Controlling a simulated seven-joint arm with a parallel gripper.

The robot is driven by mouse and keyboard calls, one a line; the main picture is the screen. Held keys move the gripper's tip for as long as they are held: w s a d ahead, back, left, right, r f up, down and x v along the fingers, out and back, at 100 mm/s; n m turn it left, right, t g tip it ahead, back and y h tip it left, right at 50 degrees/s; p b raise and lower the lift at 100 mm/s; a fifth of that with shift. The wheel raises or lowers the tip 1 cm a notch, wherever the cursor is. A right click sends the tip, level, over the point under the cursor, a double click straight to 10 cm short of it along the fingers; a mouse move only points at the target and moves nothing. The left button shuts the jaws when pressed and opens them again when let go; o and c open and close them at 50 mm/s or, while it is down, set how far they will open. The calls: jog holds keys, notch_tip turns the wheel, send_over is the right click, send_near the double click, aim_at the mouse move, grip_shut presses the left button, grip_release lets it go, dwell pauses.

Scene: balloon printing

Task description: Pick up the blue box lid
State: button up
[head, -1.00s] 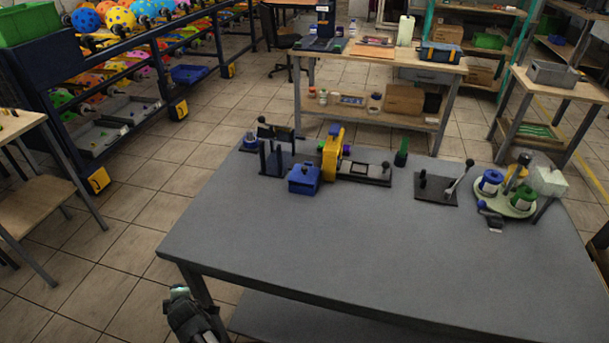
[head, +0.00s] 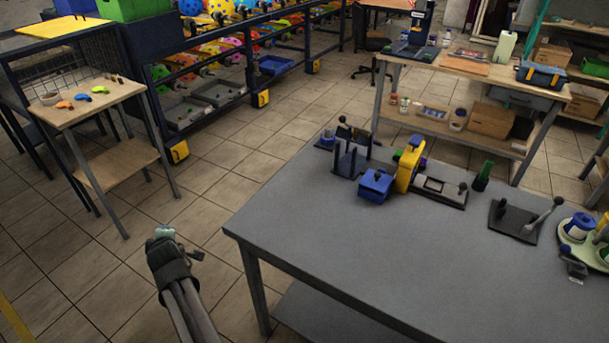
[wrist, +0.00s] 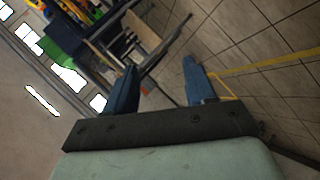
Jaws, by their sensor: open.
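A small blue box (head: 376,185) stands on the grey table (head: 350,250), near its back left part, beside a yellow device. Its top looks covered by a blue lid (head: 377,177) with a small knob. My gripper (wrist: 160,85) is open and empty in the wrist view, its two blue fingers apart. In the head view my arm's end (head: 166,240) is over the floor, left of the table and well away from the box. Its fingertips are not clear there. The blue box is not visible in the wrist view.
A lever plate (head: 520,218) lies further right. The table's front is clear. A wooden side table (head: 88,101) with colored balloons stands at the left.

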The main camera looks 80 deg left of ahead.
jog(key=w+a+r+m+t+h, duration=0.1)
jog(key=w+a+r+m, duration=0.1)
jog(key=w, duration=0.8)
jog(key=w+a+r+m+t+h, duration=0.1)
jog(key=w+a+r+m, duration=0.2)
jog(key=w, duration=0.8)
jog(key=w+a+r+m+t, duration=0.1)
jog(key=w+a+r+m, duration=0.1)
jog(key=w, duration=0.9)
jog(key=shift+w+a+r+m+h, duration=0.2)
jog(key=shift+r+m, duration=0.2)
jog(key=shift+r, duration=0.25)
jog(key=shift+w+a+r+m+h, duration=0.1)
jog(key=shift+r+m+h, duration=0.1)
jog(key=shift+r+m, duration=0.3)
jog(key=w+d+r+m+h, duration=0.1)
jog(key=w+r+m, duration=0.15)
jog(key=w, duration=0.55)
jog(key=w+d+r+m+h, duration=0.1)
jog(key=w+r, duration=0.3)
jog(key=w, duration=0.5)
jog(key=m+h, duration=0.1)
jog(key=m, duration=0.4)
send_near(378, 174)
jog(key=shift+n+t, duration=0.25)
jog(key=shift+t, duration=0.05)
jog(key=x, duration=0.8)
jog(key=shift+s+a+f, duration=0.2)
jog(key=shift+f, duration=0.05)
grip_shut()
